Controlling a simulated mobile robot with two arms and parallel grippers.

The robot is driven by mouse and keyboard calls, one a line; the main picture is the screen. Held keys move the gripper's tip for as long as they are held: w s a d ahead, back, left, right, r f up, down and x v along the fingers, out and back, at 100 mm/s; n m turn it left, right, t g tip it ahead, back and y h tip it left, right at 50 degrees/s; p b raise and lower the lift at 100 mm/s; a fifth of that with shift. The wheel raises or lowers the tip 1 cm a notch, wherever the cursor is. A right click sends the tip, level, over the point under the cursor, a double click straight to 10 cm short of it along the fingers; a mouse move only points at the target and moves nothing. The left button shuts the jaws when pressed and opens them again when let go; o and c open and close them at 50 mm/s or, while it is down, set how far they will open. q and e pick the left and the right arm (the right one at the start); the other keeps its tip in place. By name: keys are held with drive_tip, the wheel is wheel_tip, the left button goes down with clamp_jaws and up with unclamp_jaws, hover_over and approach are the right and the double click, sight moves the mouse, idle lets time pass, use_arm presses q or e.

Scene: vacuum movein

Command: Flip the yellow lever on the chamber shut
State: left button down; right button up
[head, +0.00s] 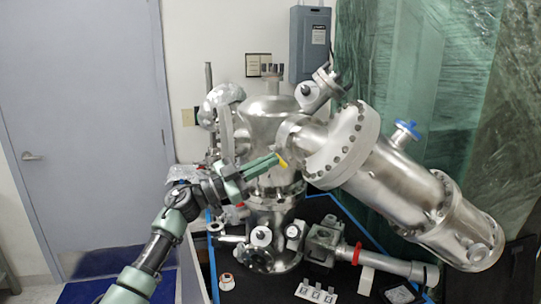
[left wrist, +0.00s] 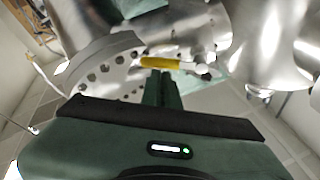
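The yellow lever (head: 283,162) is on the front of the shiny steel chamber (head: 270,115). My right gripper is not in view.
A large steel cylinder (head: 400,185) with a bolted flange and a blue valve knob (head: 405,131) juts out to the right. Steel pipe fittings (head: 325,240) stand on the black table below. A grey door (head: 75,120) is at the left, green plastic sheeting (head: 430,70) at the right.

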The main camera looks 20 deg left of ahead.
use_arm(q)
drive_tip(key=shift+w+a+f+m+g+b, duration=0.4)
drive_tip(key=shift+f+m+g+b, duration=0.35)
drive_tip(key=shift+m, duration=1.4)
drive_tip(key=shift+w+a+f+m+g+b, duration=0.4)
drive_tip(key=shift+m+g+b, duration=0.45)
drive_tip(key=shift+m, duration=1.35)
drive_tip(key=shift+w+a+f+m+g+b, duration=0.25)
drive_tip(key=shift+a+f+m+g+b, duration=0.4)
drive_tip(key=shift+m, duration=1.5)
drive_tip(key=shift+d, duration=0.2)
